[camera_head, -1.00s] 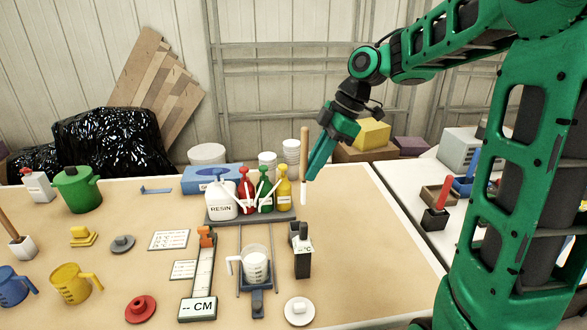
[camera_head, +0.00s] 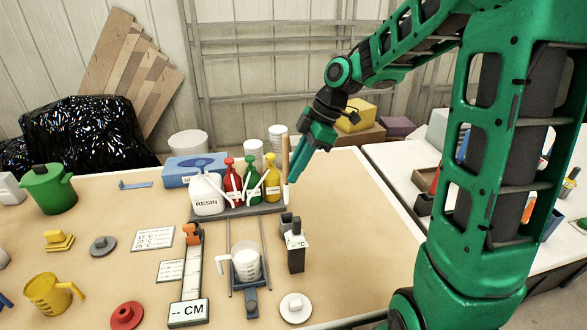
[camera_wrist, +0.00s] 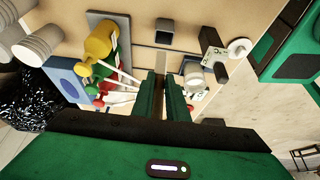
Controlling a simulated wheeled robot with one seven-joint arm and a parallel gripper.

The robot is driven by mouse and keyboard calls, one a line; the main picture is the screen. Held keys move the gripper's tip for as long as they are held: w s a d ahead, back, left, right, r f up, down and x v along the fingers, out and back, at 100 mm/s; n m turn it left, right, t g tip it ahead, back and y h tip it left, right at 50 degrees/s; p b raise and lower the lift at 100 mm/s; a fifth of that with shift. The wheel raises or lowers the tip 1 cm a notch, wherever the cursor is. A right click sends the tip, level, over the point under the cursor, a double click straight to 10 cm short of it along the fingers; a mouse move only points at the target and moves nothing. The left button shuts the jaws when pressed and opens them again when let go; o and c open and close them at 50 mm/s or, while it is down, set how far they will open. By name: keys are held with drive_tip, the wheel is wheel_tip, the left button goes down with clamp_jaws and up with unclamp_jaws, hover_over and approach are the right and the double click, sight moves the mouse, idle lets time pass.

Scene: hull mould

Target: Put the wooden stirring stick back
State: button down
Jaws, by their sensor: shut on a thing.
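The wooden stirring stick (camera_head: 285,156) is upright, with a pale lower end, just right of the yellow bottle (camera_head: 271,180) in the head view. My gripper (camera_head: 291,178) is shut on it, with the stick above the table. A small grey open cup (camera_head: 287,222) stands below the stick in the picture, beside a black meter (camera_head: 296,256). A clear measuring cup (camera_head: 246,262) stands to their left.
The resin jug (camera_head: 207,196) and red (camera_head: 233,182) and green (camera_head: 252,186) bottles stand on a dark tray beside the stick. A blue box (camera_head: 190,170) is behind. The table's right side (camera_head: 360,210) is clear.

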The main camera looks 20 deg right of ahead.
drive_tip(key=shift+d, duration=0.1)
wheel_tip(320, 180, down, 11)
idle(1.2)
drive_tip(key=shift+s+f, duration=0.1)
idle(0.8)
drive_tip(key=shift+f, duration=0.45)
drive_tip(key=c, duration=1.7)
unclamp_jaws()
drive_tip(key=shift+o, duration=0.2)
drive_tip(key=w+v, duration=0.1)
drive_tip(key=v, duration=0.9)
drive_tip(key=shift+s+d+r, duration=0.2)
drive_tip(key=shift+s+r, duration=0.2)
drive_tip(key=shift+s, duration=0.1)
